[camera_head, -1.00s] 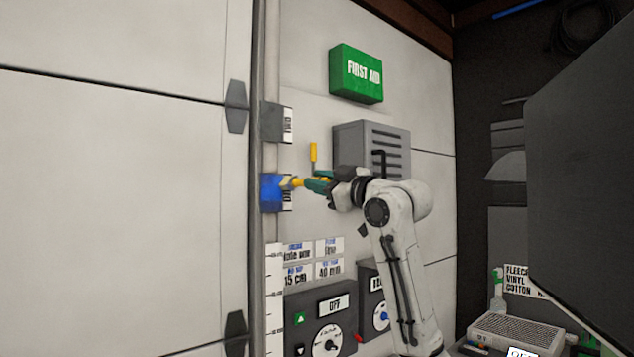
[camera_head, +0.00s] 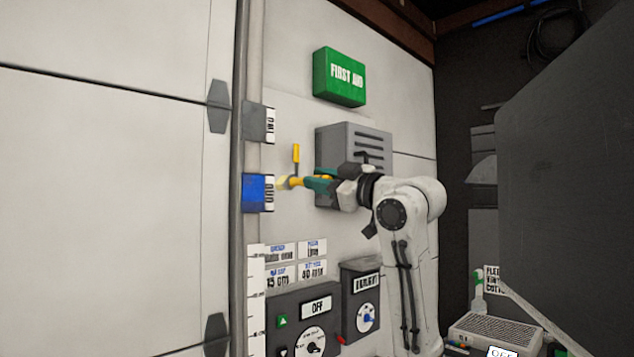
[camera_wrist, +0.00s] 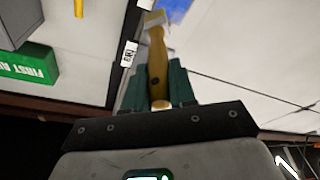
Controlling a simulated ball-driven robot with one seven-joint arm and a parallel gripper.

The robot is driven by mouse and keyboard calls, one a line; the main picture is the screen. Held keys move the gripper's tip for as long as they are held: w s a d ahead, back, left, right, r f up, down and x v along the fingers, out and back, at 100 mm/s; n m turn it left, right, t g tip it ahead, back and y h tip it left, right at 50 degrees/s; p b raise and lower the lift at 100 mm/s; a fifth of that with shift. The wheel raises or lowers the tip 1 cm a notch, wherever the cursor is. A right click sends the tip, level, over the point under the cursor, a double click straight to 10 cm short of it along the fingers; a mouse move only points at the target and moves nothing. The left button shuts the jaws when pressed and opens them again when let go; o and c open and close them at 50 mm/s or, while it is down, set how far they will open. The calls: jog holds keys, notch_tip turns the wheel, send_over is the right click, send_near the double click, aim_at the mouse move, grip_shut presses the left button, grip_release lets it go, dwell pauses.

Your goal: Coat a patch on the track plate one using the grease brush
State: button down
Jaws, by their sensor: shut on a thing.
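The track plate labelled ONE (camera_head: 254,190) has a blue face and sits on the vertical rail. My gripper (camera_head: 318,184) has green fingers shut on the yellow handle of the grease brush (camera_head: 291,183). The brush points left, with its pale head just right of the plate's label; a small gap seems to show, but depth is hard to judge. In the wrist view the brush handle (camera_wrist: 157,62) stands between the green fingers (camera_wrist: 158,85). Its head partly overlaps the blue plate (camera_wrist: 177,8) at the top edge.
A grey plate labelled TWO (camera_head: 256,122) is above on the rail. A yellow-handled item (camera_head: 296,153) is on the wall close above the brush. A grey louvred box (camera_head: 345,145) is behind my gripper, with a green first aid box (camera_head: 340,77) above. Control boxes (camera_head: 318,312) are below.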

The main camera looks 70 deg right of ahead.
aim_at(331, 178)
jog(key=shift+s+a, duration=0.1)
jog(key=shift+s+a, duration=0.35)
jog(key=shift+s, duration=0.25)
jog(key=shift+s+a, duration=0.35)
jog(key=shift+s, duration=0.25)
jog(key=shift+b, duration=0.3)
jog(key=w+a+f+n+g+y+b, duration=0.15)
jog(key=w+a+f+n+b, duration=0.35)
jog(key=n, duration=0.5)
jog(key=shift+y, duration=0.35)
jog(key=shift+d+p+x, duration=0.2)
jog(key=shift+p+x, duration=0.4)
jog(key=shift+x, duration=0.8)
jog(key=shift+d+p+x, duration=0.15)
jog(key=shift+p+x, duration=0.4)
jog(key=shift+x, duration=0.8)
jog(key=shift+w+d, duration=0.55)
jog(key=shift+w, duration=0.2)
jog(key=shift+s+d, duration=0.1)
